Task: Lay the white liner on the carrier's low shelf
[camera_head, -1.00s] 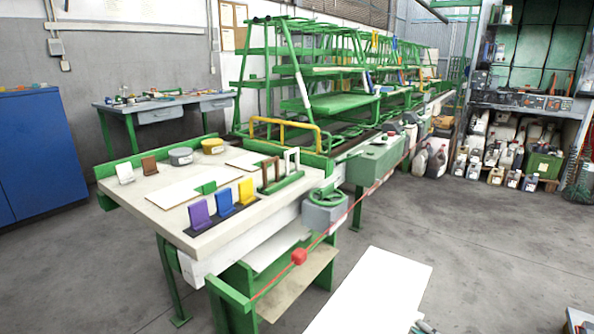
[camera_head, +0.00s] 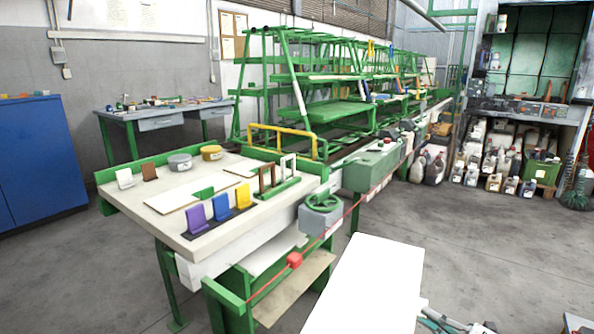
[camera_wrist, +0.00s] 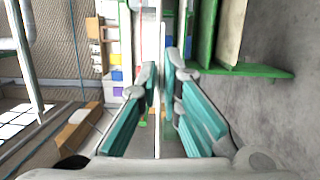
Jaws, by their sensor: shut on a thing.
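The white liner (camera_head: 368,285) is a large flat pale sheet at the bottom centre of the head view, held in the air in front of the bench. My gripper (camera_head: 440,321) is partly in view at its lower right edge. In the wrist view, my gripper (camera_wrist: 161,75) is shut on the liner (camera_wrist: 162,45), which shows edge-on as a thin pale strip between the teal pads. The carrier looks like the green frame rack (camera_head: 290,72) behind the bench. Its low green shelf (camera_head: 338,112) looks bare; the liner is well apart from it.
The bench (camera_head: 180,235) holds coloured stands, tins and boards. A yellow rail (camera_head: 283,129) and a green handwheel (camera_head: 324,198) stand between the liner and the rack. Open floor (camera_head: 490,230) lies right.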

